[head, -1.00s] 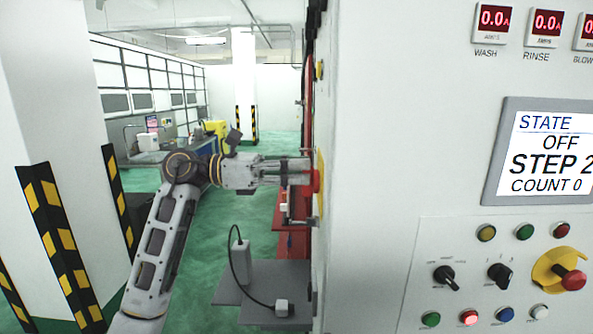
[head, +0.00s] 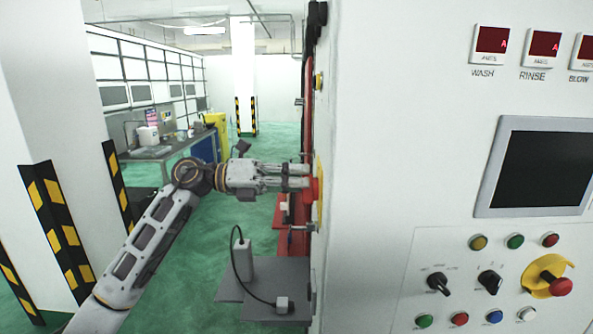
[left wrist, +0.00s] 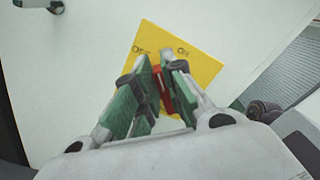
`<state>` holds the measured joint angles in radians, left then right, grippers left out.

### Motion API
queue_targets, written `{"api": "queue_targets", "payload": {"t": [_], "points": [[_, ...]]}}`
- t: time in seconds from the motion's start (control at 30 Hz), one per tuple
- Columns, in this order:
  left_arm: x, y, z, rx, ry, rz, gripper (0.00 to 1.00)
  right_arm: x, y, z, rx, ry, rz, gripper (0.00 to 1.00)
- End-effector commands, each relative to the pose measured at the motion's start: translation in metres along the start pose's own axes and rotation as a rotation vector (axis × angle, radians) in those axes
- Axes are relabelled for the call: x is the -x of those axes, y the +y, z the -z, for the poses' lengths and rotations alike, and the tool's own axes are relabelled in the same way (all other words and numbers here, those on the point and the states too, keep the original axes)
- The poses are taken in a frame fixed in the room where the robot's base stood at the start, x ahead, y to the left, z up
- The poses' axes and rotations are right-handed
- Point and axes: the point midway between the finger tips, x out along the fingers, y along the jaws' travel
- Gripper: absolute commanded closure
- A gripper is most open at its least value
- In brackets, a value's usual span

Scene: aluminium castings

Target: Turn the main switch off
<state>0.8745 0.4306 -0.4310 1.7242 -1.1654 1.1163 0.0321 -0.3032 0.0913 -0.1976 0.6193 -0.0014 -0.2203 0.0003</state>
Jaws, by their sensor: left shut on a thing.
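The red main switch handle (head: 314,190) sits on a yellow plate (head: 321,178) on the side of the white cabinet. In the left wrist view the yellow plate (left wrist: 205,70) shows tilted, with two dark labels near its top, one apparently "OFF". My left gripper (head: 304,183) is shut on the handle. In the left wrist view its green-padded fingers (left wrist: 164,72) lie either side of the red handle (left wrist: 163,92), hiding part of it. The cabinet's display (head: 543,168) is dark. My right gripper is not in view.
The front panel carries several buttons, two black selectors (head: 439,284) and a red emergency stop on yellow (head: 560,286). A grey platform (head: 262,290) with a cabled box stands below my left arm. A striped pillar (head: 55,225) stands at left. Green floor lies open between.

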Motion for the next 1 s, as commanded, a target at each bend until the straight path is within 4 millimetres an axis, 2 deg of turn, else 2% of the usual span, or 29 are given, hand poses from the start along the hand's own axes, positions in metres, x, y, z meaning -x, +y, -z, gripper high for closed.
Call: {"api": "queue_targets", "payload": {"t": [0.1,0.4,0.97,1.0], "points": [[0.001,0.001,-0.002,0.093,0.000,-0.003,1.00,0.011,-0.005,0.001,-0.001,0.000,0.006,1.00],[0.001,0.005,-0.001,0.254,-0.001,-0.001,1.00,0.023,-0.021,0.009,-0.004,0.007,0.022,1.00],[0.001,0.008,0.001,0.299,-0.002,-0.001,1.00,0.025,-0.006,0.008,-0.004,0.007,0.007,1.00],[0.001,0.008,0.001,0.299,-0.002,-0.001,0.87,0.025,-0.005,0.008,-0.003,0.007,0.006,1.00]]}}
